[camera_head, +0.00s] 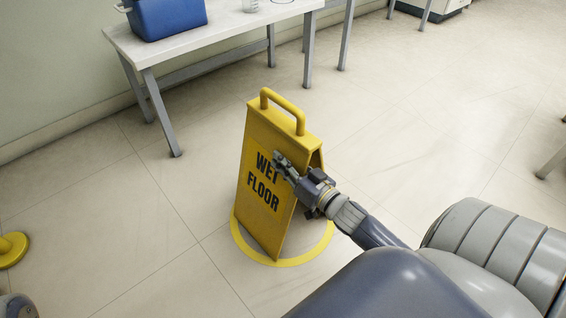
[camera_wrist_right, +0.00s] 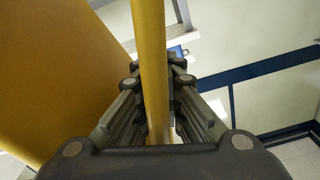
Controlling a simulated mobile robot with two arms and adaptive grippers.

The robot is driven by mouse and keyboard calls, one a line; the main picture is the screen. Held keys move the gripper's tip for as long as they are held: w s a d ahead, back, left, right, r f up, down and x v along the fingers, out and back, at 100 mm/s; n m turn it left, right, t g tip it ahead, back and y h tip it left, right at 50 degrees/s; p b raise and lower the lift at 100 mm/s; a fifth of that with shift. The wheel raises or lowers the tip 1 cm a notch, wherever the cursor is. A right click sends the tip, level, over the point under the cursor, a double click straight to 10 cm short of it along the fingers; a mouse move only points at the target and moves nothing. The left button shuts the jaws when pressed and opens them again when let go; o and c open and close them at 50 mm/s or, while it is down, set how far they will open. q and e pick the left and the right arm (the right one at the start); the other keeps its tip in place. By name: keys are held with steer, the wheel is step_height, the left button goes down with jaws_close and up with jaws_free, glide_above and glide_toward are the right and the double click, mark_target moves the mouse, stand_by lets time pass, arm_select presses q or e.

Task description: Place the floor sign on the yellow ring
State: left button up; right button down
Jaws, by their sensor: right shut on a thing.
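The yellow floor sign (camera_head: 262,215), an A-shape with a top handle and black "WET FLOOR" lettering, stands near upright in the head view. Its lower end overlaps the yellow ring (camera_head: 321,249) on the floor; whether it touches the floor is hard to tell. My right gripper (camera_head: 284,167) is at the sign's right side, by the lettering. In the right wrist view, the gripper (camera_wrist_right: 155,82) is shut on a yellow edge of the sign (camera_wrist_right: 153,40), with a wide yellow panel to the left. The sign hides part of the ring. My left gripper is not in view.
A white table (camera_head: 222,37) with grey legs stands behind, carrying a blue box (camera_head: 168,18) and a clear container (camera_head: 250,6). A yellow round base (camera_head: 12,250) is at the left edge. The floor right of the sign is open.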

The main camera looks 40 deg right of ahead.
steer(key=shift+r, duration=0.2)
steer(key=c, duration=2)
jaws_free()
steer(key=shift+f, duration=0.25)
steer(key=shift+o, duration=1.4)
steer(key=shift+r, duration=0.15)
